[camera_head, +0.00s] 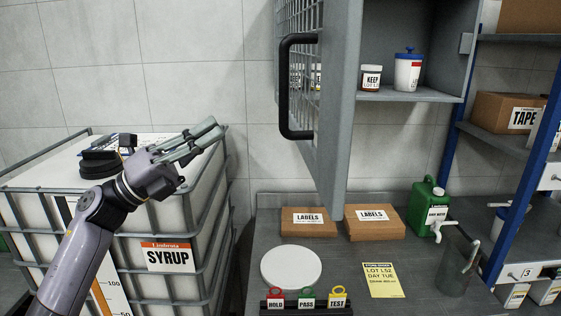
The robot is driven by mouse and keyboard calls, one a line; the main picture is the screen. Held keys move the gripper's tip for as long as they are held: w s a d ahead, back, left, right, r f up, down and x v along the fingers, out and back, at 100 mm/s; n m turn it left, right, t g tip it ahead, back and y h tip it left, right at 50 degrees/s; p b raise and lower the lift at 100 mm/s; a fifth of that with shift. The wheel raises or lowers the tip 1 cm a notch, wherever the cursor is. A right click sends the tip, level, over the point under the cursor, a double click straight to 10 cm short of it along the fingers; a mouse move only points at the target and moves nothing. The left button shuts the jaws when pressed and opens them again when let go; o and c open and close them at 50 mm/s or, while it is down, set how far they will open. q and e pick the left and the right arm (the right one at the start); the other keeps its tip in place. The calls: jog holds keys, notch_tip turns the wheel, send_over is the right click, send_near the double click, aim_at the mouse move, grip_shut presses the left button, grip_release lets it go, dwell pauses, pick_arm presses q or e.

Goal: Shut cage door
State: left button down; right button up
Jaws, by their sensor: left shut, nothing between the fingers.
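The cage door (335,100) is a grey frame with a mesh panel and a black bar handle (285,88). It stands swung open from the wall cage (408,94), its edge toward me. Inside the cage, a brown jar labelled KEEP (371,78) and a white tub with a blue lid (407,70) stand on the shelf. My left gripper (217,132) is shut and empty, above the SYRUP tank, to the left of and lower than the handle, not touching it. My right gripper is not in view.
The caged SYRUP tank (130,211) with a black cap fills the left. Below the door, a grey bench (335,262) holds two LABELS boxes (309,222), a white disc (291,266), a green jug (425,208) and coloured tags. A blue-post shelf rack (515,180) stands right.

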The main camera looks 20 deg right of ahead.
pick_arm(q)
jog(key=s+d+r+m+g+y, duration=0.2)
jog(key=s+r+m+g+y, duration=0.5)
jog(key=s+m, duration=0.45)
jog(key=s+a+r+m+t+y, duration=0.1)
jog(key=s+a+m+t+y, duration=0.1)
jog(key=s+a+t+y, duration=0.45)
jog(key=d+f+g+y+p, duration=0.1)
jog(key=d+f+p, duration=0.4)
jog(key=d, duration=0.7)
jog(key=shift+w+d+f+g+y, duration=0.35)
jog(key=shift+d+f+g, duration=0.1)
jog(key=shift+f, duration=0.45)
jog(key=shift+a, duration=0.1)
